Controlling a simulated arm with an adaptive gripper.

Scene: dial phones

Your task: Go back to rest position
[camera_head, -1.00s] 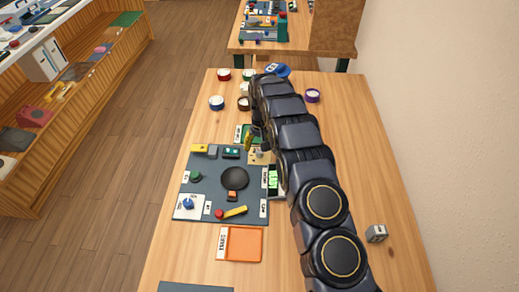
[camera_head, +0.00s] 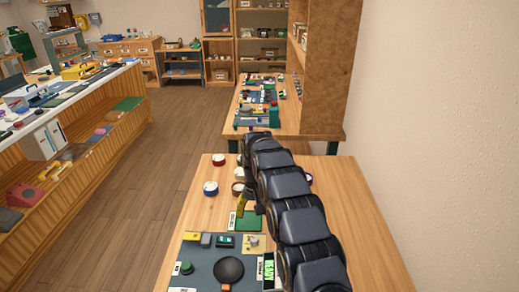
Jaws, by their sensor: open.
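My dark segmented arm reaches from the bottom right up over the wooden table (camera_head: 355,235) and bends down at its far end. The dark mat (camera_head: 207,272) lies nearer, with a black round disc (camera_head: 229,269), a green button (camera_head: 185,268) and a lit green "READY" display (camera_head: 268,270). My arm hides part of the table.
Tape rolls in red (camera_head: 219,160), blue (camera_head: 210,188) and brown (camera_head: 237,188) lie at the far left of the table. A second table (camera_head: 315,115) stands behind. A wall (camera_head: 430,130) borders the right, and a long counter (camera_head: 105,110) stands at left.

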